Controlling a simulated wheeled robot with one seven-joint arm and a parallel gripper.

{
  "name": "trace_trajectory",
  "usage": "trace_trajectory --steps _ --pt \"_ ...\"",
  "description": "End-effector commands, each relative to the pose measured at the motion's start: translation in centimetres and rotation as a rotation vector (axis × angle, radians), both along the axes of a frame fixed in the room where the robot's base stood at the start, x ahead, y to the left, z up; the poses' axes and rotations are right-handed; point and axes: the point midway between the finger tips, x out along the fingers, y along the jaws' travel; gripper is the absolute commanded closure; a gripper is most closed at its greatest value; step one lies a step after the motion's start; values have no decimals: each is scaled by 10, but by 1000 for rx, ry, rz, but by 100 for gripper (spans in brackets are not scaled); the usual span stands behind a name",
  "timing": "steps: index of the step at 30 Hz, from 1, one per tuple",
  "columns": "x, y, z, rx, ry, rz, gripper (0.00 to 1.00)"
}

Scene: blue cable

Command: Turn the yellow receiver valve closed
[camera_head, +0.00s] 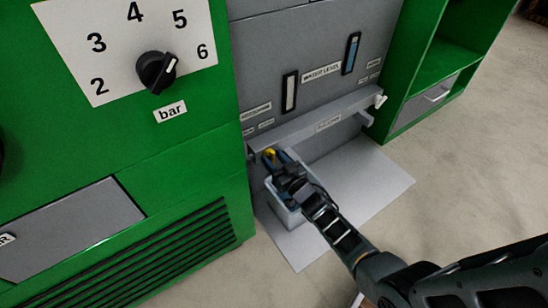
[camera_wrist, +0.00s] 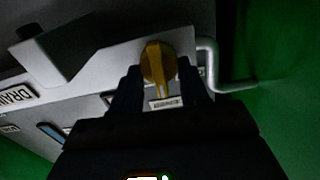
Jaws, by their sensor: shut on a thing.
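The yellow receiver valve (camera_wrist: 158,64) is a round knob with a raised grip bar, set on a grey panel. In the wrist view the bar runs roughly up and down the picture, between the two dark fingers. My gripper (camera_wrist: 159,72) is shut on the valve, with one finger on each side. In the head view the valve (camera_head: 270,153) is a small yellow spot at the tips of my gripper (camera_head: 277,158), at the left end of the grey ledge. Much of the valve is hidden there.
A light bin (camera_head: 276,197) stands below my gripper on a pale sheet (camera_head: 370,190). A grey ledge (camera_head: 310,118) juts out above. A bent metal pipe (camera_wrist: 212,65) runs beside the valve. A green cabinet with a black dial (camera_head: 155,72) stands left; floor is clear right.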

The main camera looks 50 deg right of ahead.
Motion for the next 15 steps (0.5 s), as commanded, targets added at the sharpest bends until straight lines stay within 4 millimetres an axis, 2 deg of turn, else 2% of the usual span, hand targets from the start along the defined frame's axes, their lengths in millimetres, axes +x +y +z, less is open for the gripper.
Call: trace_trajectory --steps 15 --pt "-1 -3 0 451 -129 0 86"
